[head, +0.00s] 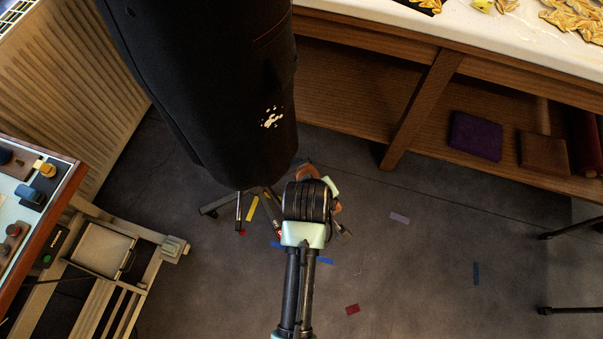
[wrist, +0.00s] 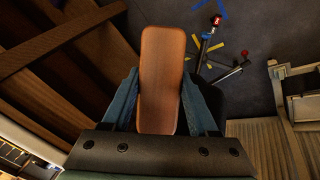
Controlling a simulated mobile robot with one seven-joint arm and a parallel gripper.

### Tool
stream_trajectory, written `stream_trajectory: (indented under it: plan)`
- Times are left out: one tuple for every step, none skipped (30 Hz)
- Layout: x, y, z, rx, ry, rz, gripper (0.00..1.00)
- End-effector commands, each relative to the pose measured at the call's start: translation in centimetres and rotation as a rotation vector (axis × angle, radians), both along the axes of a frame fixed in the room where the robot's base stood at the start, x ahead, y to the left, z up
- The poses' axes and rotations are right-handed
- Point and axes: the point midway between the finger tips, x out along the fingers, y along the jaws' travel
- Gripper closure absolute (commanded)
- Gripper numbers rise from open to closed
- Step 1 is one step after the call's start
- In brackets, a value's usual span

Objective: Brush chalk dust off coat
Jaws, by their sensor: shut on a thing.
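The black coat (head: 205,85) hangs at the upper middle of the head view. A patch of white chalk dust (head: 272,117) marks its lower right side, near the hem. My gripper (head: 313,178) is below and right of the hem in the head view. It is shut on a brush with a smooth brown wooden back (wrist: 161,75), held between the blue finger pads in the wrist view. Only a bit of brown brush (head: 307,171) shows past my wrist in the head view. The bristles are hidden. I cannot tell whether the brush touches the coat.
A wooden table (head: 430,62) with a pale top and a lower shelf stands at the upper right. A purple folded cloth (head: 476,136) lies on the shelf. A stand's legs (head: 222,203) reach the floor under the coat. The floor at lower right is mostly clear.

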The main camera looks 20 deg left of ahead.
Motion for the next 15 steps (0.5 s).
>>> stream_trajectory:
  plan:
    - [0.1,0.1,-0.8,0.034,-0.074,0.077,0.85]
    - [0.3,0.4,-0.6,0.061,-0.118,0.128,0.85]
    - [0.6,0.7,-0.3,0.093,-0.168,0.185,0.85]
    - [0.8,1.0,-0.1,0.116,-0.203,0.223,0.85]
    - [1.0,1.2,0.1,0.138,-0.235,0.259,0.85]
    - [1.2,1.5,0.4,0.169,-0.271,0.301,0.85]
    - [1.3,1.7,0.7,0.188,-0.303,0.33,0.85]
    - [1.4,1.9,0.8,0.213,-0.324,0.358,0.85]
    - [1.5,2.1,1.1,0.241,-0.359,0.392,0.85]
    - [1.6,2.4,1.4,0.265,-0.38,0.418,0.85]
    - [1.6,2.6,1.6,0.29,-0.404,0.442,0.85]
    - [1.7,2.9,2.0,0.32,-0.435,0.471,0.85]
    - [1.7,3.1,2.3,0.344,-0.457,0.492,0.85]
    - [1.7,3.4,2.7,0.367,-0.479,0.512,0.85]
    - [1.7,3.6,3.2,0.399,-0.506,0.533,0.85]
